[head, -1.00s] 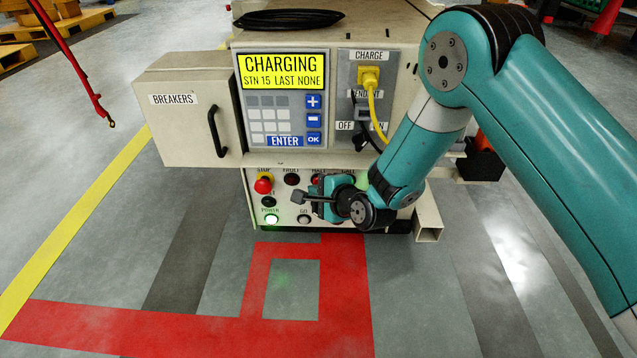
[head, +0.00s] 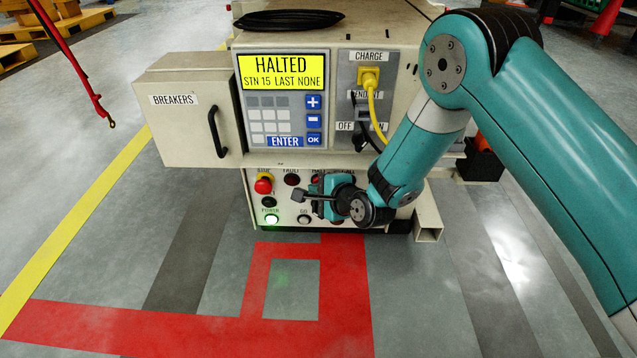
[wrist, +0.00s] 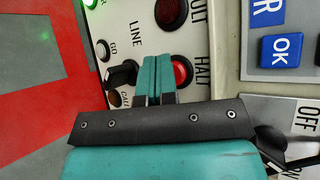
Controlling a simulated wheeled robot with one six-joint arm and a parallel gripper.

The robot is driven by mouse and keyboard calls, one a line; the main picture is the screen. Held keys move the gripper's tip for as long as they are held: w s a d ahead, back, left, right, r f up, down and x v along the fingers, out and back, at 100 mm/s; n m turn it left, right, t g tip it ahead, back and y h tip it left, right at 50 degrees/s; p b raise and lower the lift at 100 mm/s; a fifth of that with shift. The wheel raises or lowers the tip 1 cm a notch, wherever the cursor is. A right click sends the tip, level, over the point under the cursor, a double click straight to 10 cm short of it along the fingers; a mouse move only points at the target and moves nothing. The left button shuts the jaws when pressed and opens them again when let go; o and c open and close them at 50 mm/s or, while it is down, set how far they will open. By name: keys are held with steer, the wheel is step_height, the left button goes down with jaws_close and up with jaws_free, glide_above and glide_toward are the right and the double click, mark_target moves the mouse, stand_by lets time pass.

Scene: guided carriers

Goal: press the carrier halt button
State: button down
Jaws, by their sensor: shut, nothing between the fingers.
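The carrier's display (head: 283,71) reads HALTED, STN 15, LAST NONE. The red halt button (wrist: 182,72) shows in the wrist view beside the HALT label, partly covered by my gripper's fingers. My gripper (wrist: 155,92) is shut and empty, with its fingertips at the button's edge; I cannot tell whether they touch it. In the head view my gripper (head: 327,185) is at the lower panel and hides most of the halt button.
The breakers box (head: 188,115) juts out at the left. A yellow cable (head: 374,110) hangs from the charge socket. The power lamp (head: 271,219) glows green. A red cord (head: 78,70) hangs at the far left. Red floor marking (head: 346,290) lies in front on clear floor.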

steer(key=shift+s+p, duration=0.3)
steer(key=shift+s, duration=0.45)
steer(key=shift+s, duration=0.1)
steer(key=s+p, duration=0.3)
steer(key=s, duration=0.2)
steer(key=shift+s+a, duration=0.1)
steer(key=shift+s, duration=0.3)
